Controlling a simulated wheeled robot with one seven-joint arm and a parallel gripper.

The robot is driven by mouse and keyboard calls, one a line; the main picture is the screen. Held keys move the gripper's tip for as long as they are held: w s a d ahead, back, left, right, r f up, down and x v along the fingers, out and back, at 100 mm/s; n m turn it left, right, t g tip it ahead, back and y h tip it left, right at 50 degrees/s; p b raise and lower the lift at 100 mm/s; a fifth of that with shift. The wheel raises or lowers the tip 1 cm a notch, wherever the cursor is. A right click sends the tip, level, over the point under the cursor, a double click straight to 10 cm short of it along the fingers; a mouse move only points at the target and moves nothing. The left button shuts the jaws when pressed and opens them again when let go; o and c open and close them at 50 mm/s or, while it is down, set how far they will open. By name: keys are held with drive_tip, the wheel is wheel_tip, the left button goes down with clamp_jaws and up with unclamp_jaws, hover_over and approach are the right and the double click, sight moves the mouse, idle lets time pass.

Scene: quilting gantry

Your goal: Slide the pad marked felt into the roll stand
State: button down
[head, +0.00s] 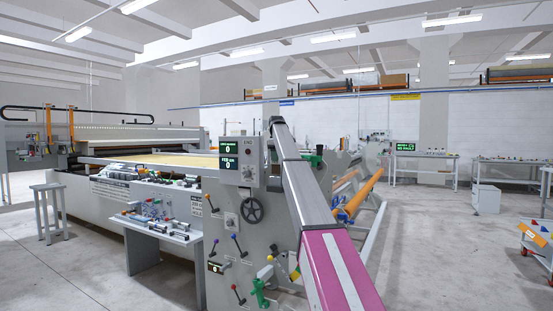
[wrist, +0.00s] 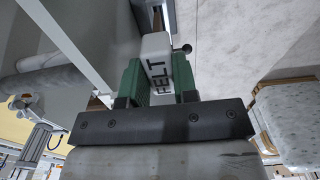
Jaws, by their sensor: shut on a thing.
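My gripper (wrist: 156,78) shows in the wrist view with its two green fingers shut on a white pad (wrist: 155,46) marked FELT. The label runs along the pad's side, and its far end points toward the top of the picture. Just beyond that end are a grey upright panel and a dark narrow gap (wrist: 159,14); I cannot tell whether the pad touches them. A small dark knob sits right of the pad. In the head view, a roll stand with an orange roll (head: 358,196) is right of my arm. My gripper and the pad cannot be made out there.
The grey machine end panel (head: 225,215), with handwheel, levers and displays, stands close left of my arm. A small table (head: 160,231) with fittings stands before the long machine. Open floor (head: 440,250) lies to the right, with a trolley (head: 537,240) at the edge.

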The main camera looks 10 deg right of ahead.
sight(276, 164)
drive_tip(key=shift+f, duration=1.75)
idle(0.4)
drive_tip(key=shift+r, duration=0.15)
drive_tip(key=shift+r, duration=1.25)
drive_tip(key=shift+f, duration=1.35)
idle(1.0)
drive_tip(key=c, duration=0.8)
unclamp_jaws()
